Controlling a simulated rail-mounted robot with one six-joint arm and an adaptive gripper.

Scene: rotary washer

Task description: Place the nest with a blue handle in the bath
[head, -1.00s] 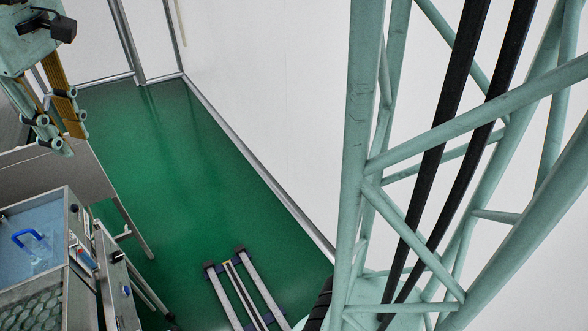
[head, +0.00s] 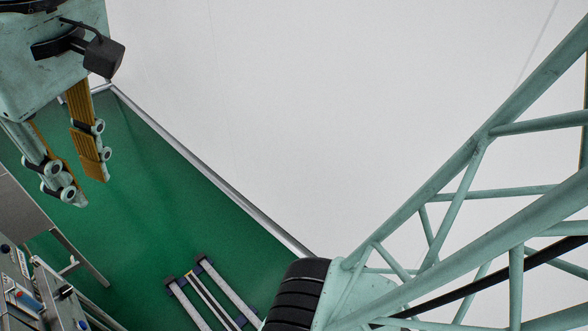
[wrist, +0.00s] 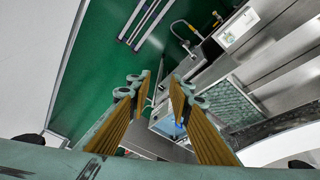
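My gripper (head: 82,190) hangs at the upper left of the head view, fingers spread and nothing between them. In the wrist view my gripper (wrist: 160,85) also shows open, with its ribbed yellow pads apart. A small bath (wrist: 163,122) with light-blue content shows beyond and partly behind the fingers. A blue patch is visible in it, but at this size I cannot tell whether it is the nest's handle. The nest itself is not clearly visible now; the head view cuts off the bath area at the lower left.
A metal machine (head: 22,287) with controls stands at the lower left. In the wrist view, a bubbled-surface compartment (wrist: 230,103) lies beside the bath, and a curved hose (wrist: 186,28) rises farther off. Floor rails (head: 212,292) lie on open green floor (head: 150,190) beside a white wall.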

